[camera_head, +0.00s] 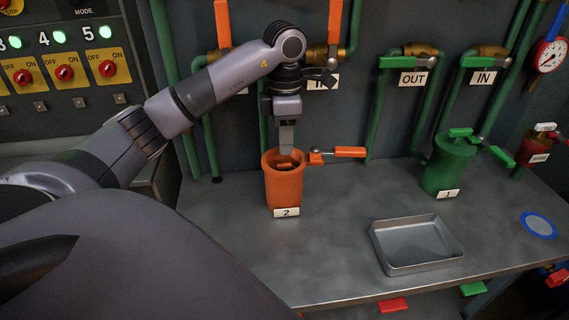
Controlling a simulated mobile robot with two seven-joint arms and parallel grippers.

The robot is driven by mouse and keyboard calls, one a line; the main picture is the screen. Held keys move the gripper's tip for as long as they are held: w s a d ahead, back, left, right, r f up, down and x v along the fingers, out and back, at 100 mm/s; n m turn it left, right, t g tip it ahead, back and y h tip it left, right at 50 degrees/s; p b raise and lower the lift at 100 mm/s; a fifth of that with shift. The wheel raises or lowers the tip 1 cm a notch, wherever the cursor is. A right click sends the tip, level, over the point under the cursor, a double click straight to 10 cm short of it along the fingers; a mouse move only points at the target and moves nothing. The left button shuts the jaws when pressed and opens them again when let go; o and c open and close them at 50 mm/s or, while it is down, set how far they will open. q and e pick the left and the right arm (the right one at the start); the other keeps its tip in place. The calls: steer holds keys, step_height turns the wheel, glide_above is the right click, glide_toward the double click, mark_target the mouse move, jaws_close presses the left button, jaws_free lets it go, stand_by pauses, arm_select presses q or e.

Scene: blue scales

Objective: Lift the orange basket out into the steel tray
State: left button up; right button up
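The orange canister (285,187), labelled 2, stands upright on the metal bench with its top open. Its inside is mostly dark, and an orange basket inside cannot be clearly made out. My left gripper (286,150) points straight down at the canister's mouth, its fingertips at or just inside the rim. Whether its fingers are apart or hold something cannot be told. The steel tray (390,262) is empty and lies on the bench to the right, near the front edge. My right gripper is not in view.
An orange-handled lever (349,152) juts right from the canister's rim. A green canister (447,165) labelled 1 and a blue-rimmed disc (539,225) are at the right. Pipes and valves line the back wall. A switch panel (62,60) is at the left. The bench between orange canister and tray is clear.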

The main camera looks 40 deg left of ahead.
mark_target(284, 164)
arm_select(q)
steer(key=shift+s+f, duration=0.1)
steer(key=shift+f, duration=0.65)
steer(key=shift+a+f+p, duration=0.1)
steer(key=shift+f+p, duration=0.25)
steer(key=shift+f, duration=1.95)
jaws_close()
